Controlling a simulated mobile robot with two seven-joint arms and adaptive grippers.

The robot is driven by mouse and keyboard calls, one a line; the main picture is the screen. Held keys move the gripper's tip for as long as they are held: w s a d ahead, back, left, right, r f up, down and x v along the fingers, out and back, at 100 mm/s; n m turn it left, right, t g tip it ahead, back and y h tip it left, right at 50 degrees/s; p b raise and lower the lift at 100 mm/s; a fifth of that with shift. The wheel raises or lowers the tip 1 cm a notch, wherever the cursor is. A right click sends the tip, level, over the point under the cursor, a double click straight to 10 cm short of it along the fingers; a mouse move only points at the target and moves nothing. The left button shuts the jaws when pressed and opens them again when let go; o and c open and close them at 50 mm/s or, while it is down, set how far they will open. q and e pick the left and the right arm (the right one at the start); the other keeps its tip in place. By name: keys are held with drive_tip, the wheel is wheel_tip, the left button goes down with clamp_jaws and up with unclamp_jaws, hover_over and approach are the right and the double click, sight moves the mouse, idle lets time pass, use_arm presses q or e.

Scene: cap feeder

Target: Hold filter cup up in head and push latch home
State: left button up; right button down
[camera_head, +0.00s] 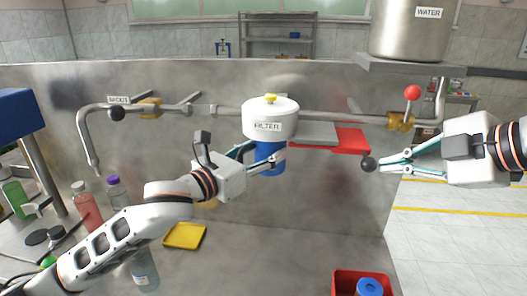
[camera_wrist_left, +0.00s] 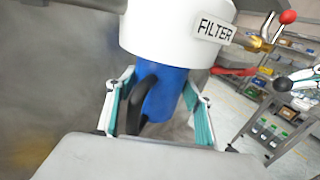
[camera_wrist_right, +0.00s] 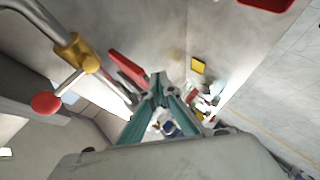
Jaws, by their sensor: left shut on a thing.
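The white filter head (camera_head: 270,118), labelled FILTER, hangs on the pipe in front of the metal panel. The blue filter cup (camera_head: 270,153) is upright directly under it, its top hidden by the head's rim. My left gripper (camera_head: 263,160) is shut around the cup; in the left wrist view its fingers (camera_wrist_left: 160,105) lie on both sides of the blue cup (camera_wrist_left: 168,92), beside a black curved handle. My right gripper (camera_head: 384,164) has its fingers together, tips close beside a black ball knob (camera_head: 368,164). Contact there is unclear. In the right wrist view its fingertips (camera_wrist_right: 158,90) meet.
A red bar (camera_head: 345,138) extends right of the filter. A yellow valve with a red ball handle (camera_head: 411,92) is above my right gripper. A yellow tray (camera_head: 185,236), bottles and a red bin (camera_head: 362,275) are below. Bare counter lies under the cup.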

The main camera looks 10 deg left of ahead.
sight(364, 163)
use_arm(q)
drive_tip(key=shift+r, duration=0.3)
use_arm(e)
drive_tip(key=shift+a, duration=0.1)
drive_tip(key=a, duration=0.7)
drive_tip(key=shift+a, duration=0.25)
idle(1.5)
drive_tip(key=shift+d, duration=1)
use_arm(q)
drive_tip(key=o, duration=1.3)
drive_tip(key=shift+c, duration=0.2)
use_arm(e)
drive_tip(key=s, duration=0.9)
